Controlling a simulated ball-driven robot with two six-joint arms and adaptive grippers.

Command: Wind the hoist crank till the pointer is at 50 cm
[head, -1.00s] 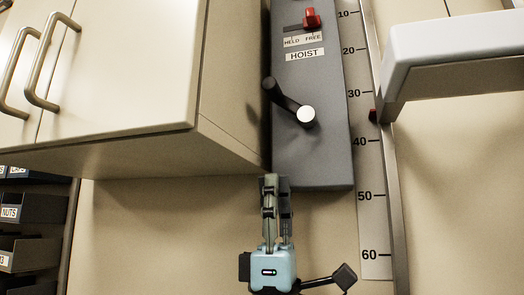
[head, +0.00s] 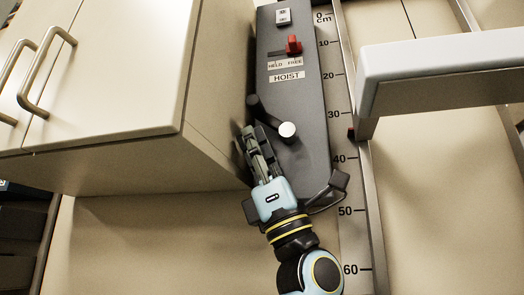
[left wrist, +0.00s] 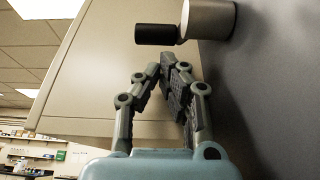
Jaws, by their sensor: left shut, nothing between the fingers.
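The hoist crank (head: 268,116) has a dark arm and a round silver end, on the grey hoist panel (head: 305,150). My right gripper is not in view.
A red lever (head: 293,45) sits on the FREE side of the HELD/FREE label. A beige cabinet (head: 110,90) is close on the left of the panel. A pale beam (head: 440,70) juts out at the right beside the scale. The wall below the cabinet is clear.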

